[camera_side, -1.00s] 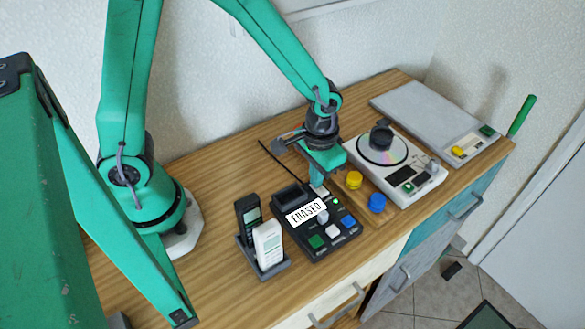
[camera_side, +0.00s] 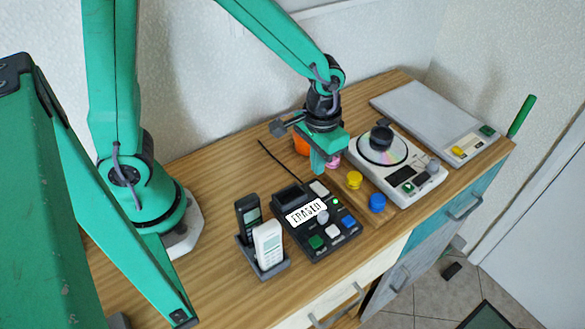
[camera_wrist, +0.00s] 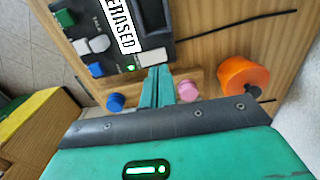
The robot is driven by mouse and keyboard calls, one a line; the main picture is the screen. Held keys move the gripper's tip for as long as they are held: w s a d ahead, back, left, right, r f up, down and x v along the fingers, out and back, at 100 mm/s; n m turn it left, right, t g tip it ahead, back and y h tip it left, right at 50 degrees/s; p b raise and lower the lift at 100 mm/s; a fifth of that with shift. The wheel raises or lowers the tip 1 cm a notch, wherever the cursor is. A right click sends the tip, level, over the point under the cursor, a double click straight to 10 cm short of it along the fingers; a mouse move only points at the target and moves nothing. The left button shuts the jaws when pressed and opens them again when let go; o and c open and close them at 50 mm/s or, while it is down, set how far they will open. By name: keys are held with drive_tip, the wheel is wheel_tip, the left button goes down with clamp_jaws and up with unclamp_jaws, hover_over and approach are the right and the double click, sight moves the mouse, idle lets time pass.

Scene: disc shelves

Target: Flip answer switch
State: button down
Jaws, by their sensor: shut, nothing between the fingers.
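The black answering machine (camera_side: 327,241) lies on the wooden desk with an "ERASED" label (camera_side: 305,212) across it. It has green, white and blue buttons and a grey knob. A white rocker-like switch (camera_side: 319,188) sits at its far edge; it also shows in the wrist view (camera_wrist: 153,57), beside a small lit green light (camera_wrist: 130,68). I cannot tell which way the switch is tilted. My gripper (camera_side: 317,172) is shut and empty, just above and behind the switch. In the wrist view its fingertips (camera_wrist: 160,72) appear right by the switch; contact is not clear.
Two handsets, black (camera_side: 248,216) and white (camera_side: 268,243), stand in a cradle at left. Yellow (camera_side: 354,180), blue (camera_side: 377,203) and pink (camera_side: 333,162) knobs and an orange cylinder (camera_side: 301,146) stand near my gripper. A disc player (camera_side: 408,197) and grey slab (camera_side: 420,108) lie right.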

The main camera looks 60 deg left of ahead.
drive_tip(key=shift+r, duration=1.35)
wheel_tip(320, 180, up, 9)
drive_tip(key=t, duration=0.3)
hover_over(314, 183)
drive_tip(key=s+a, duration=0.4)
drive_tip(key=a, duration=0.1)
drive_tip(key=s+a+r+t, duration=0.2)
drive_tip(key=s+a+r, duration=0.3)
drive_tip(key=s, duration=0.1)
drive_tip(key=shift+t, duration=0.3)
